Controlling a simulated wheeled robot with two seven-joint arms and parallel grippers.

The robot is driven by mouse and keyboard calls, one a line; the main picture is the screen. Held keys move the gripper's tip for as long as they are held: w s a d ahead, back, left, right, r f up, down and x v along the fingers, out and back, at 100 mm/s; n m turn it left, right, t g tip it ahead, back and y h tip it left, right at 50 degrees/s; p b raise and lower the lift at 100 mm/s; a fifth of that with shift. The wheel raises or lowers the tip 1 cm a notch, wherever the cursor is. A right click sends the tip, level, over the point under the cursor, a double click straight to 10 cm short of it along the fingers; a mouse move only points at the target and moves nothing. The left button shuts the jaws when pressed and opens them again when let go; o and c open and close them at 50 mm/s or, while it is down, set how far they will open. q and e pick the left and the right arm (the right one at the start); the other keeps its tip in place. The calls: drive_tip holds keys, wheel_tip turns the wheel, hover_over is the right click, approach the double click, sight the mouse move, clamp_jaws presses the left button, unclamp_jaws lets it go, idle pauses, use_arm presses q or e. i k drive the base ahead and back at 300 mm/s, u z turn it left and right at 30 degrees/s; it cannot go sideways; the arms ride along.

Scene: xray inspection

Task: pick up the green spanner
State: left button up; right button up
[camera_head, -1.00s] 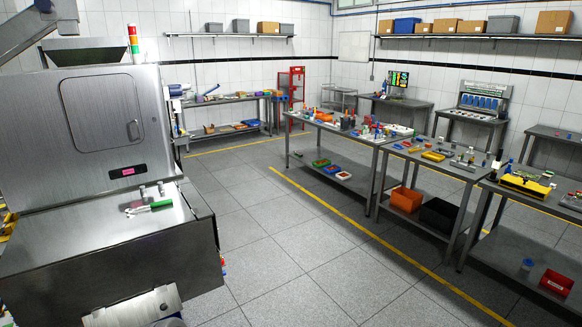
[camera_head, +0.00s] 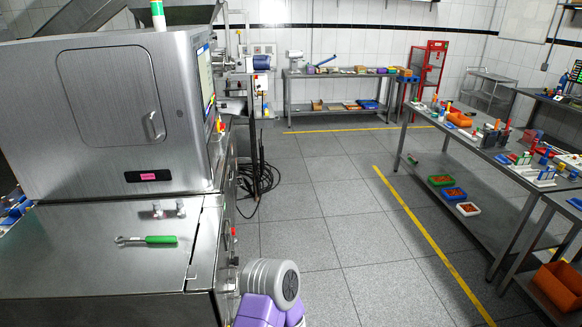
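The green spanner (camera_head: 160,239) lies flat on the steel top at the front of the large inspection machine (camera_head: 110,250), left of centre in the head view. Its green handle points right and its metal head points left. Nothing covers it. Neither of my grippers is in view, so no gripper is seen near it.
Two small metal fittings (camera_head: 158,211) stand behind the spanner. A steel panel with a door (camera_head: 110,97) rises behind them. Black cables (camera_head: 258,180) hang to the machine's right. Right is open tiled floor (camera_head: 330,230), then a workbench (camera_head: 490,143) with several items.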

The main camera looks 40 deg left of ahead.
sight(170, 239)
drive_tip(key=u, duration=0.05)
drive_tip(key=i, duration=1.45)
drive_tip(key=u, duration=3.8)
